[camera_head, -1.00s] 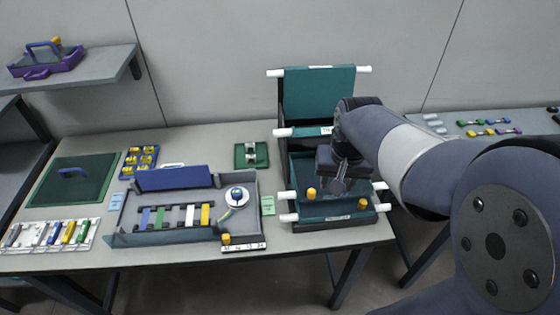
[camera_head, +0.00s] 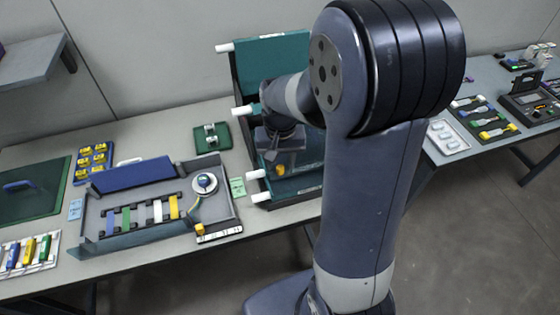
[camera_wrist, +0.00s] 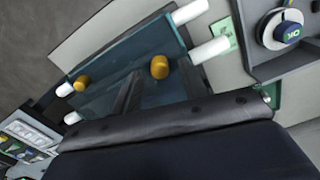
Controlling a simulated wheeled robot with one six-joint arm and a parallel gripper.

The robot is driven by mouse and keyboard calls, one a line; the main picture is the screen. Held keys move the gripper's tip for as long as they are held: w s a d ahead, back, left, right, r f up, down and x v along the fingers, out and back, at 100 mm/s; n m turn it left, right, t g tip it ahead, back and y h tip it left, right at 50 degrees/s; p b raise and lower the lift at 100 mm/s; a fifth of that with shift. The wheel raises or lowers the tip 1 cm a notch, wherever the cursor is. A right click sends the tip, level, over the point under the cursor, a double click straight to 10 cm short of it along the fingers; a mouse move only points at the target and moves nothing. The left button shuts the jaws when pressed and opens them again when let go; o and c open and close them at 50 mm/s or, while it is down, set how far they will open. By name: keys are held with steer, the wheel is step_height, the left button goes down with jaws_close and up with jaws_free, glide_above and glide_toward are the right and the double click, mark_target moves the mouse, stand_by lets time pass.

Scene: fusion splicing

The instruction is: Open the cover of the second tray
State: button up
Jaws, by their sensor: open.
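The tray stack stands at the right end of the table, with a teal upper panel (camera_head: 272,62) upright at its back and white rod ends on its left side. My gripper (camera_head: 278,158) is over the lower teal trays (camera_head: 297,186), partly hidden by my arm. In the wrist view, the lower teal tray (camera_wrist: 160,45) lies beyond my gripper (camera_wrist: 126,97), whose dark fingers look open and empty. Which cover is the second tray's I cannot tell.
A grey tray (camera_head: 110,240) with coloured strips and a round dial (camera_head: 205,182) stands left of the stack. A small green holder (camera_head: 212,138) is behind it. A second table (camera_head: 490,160) with small parts lies to the right. My arm hides the stack's right side.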

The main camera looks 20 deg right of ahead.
steer(key=shift+f, duration=0.4)
jaws_close()
stand_by(0.4)
